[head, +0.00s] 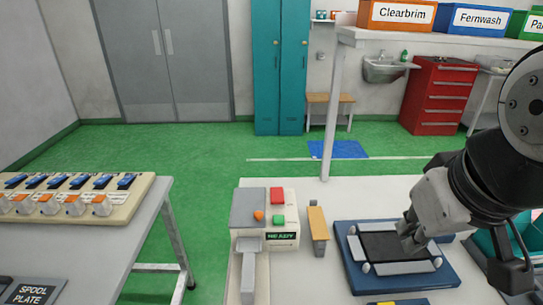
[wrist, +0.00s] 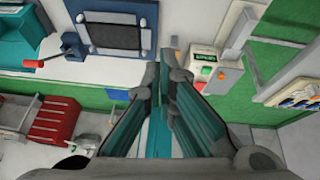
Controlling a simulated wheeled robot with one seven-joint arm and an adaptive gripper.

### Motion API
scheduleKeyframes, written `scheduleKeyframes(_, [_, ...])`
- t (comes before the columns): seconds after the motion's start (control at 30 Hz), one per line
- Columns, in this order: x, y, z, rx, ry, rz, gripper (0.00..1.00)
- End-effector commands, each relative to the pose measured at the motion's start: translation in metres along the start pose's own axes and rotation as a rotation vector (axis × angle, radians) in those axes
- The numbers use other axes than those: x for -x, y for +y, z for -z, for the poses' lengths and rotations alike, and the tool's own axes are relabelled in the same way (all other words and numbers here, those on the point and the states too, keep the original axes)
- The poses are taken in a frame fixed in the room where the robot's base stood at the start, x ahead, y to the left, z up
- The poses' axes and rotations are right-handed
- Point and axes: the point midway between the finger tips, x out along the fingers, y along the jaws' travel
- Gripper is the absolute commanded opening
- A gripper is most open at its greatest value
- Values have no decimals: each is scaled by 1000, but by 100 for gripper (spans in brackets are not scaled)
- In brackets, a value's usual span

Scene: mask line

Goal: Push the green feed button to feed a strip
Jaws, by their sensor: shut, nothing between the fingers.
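The feeder machine (head: 262,268) stands on the light table left of my gripper in the head view. A lit green display is below. In the wrist view the green button (wrist: 207,71) lies right of the fingertips. My gripper (head: 407,240) is shut and empty, over the dark plate of the blue fixture, apart from the machine. Its fingers also show in the wrist view (wrist: 164,65).
The blue fixture (head: 440,278) has a raised frame with white corner posts. A wooden-topped block (head: 317,222) stands between the machine and the fixture. A shelf post (head: 331,110) rises behind. A separate table at left holds a switch panel (head: 110,200).

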Motion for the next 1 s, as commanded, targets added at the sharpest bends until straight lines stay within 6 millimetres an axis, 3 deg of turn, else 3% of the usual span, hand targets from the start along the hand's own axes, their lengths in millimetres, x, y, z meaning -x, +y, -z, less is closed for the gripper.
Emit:
scheduleKeyframes(0.17, [-20,3,49,219,-7,-62,0])
scheduleKeyframes(0.47, [-89,-19,131,665,29,-48,0])
scheduleKeyframes(0.8, [-182,-85,186,1073,208,126,0])
scheduleKeyframes(1.0, [-219,-129,205,1207,387,230,0])
